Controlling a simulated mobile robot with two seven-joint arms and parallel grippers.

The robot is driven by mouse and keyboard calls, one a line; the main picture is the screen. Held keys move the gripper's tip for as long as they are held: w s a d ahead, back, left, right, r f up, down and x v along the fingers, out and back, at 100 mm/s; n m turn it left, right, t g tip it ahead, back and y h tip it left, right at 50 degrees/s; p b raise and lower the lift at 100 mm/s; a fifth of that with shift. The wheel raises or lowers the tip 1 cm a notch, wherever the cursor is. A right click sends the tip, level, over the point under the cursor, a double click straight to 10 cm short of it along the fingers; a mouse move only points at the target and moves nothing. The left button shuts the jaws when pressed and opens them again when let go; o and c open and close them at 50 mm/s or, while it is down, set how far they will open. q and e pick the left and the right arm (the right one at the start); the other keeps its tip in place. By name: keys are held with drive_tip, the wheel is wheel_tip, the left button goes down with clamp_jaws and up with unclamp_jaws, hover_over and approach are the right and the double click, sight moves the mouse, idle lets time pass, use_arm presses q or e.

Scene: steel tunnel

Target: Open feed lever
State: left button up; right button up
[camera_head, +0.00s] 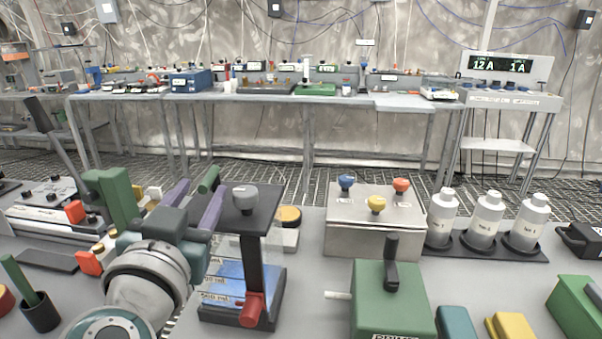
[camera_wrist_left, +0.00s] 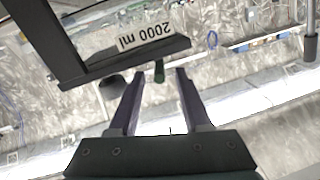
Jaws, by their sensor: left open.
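No part is labelled as the feed lever. My left gripper (camera_head: 202,188), with purple fingers, is open beside the stand. In the left wrist view the open fingers (camera_wrist_left: 158,80) lie either side of the peg's line; contact cannot be told. The stand has a grey knob (camera_head: 245,198) on top and a red valve (camera_head: 252,309) low at the front. My right gripper is not in view.
Right of the stand are a metal box (camera_head: 372,243) with coloured knobs, a green box (camera_head: 392,305) with a black lever (camera_head: 391,265), and white bottles (camera_head: 487,222) on a black tray. A black lever (camera_head: 54,135) rises at the left. A long bench stands behind.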

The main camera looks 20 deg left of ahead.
sight(212, 173)
use_arm(q)
drive_tip(key=x, duration=0.5)
drive_tip(key=shift+w+a+b, duration=0.1)
drive_tip(key=shift+w+b, duration=0.15)
drive_tip(key=shift+b, duration=0.15)
clamp_jaws()
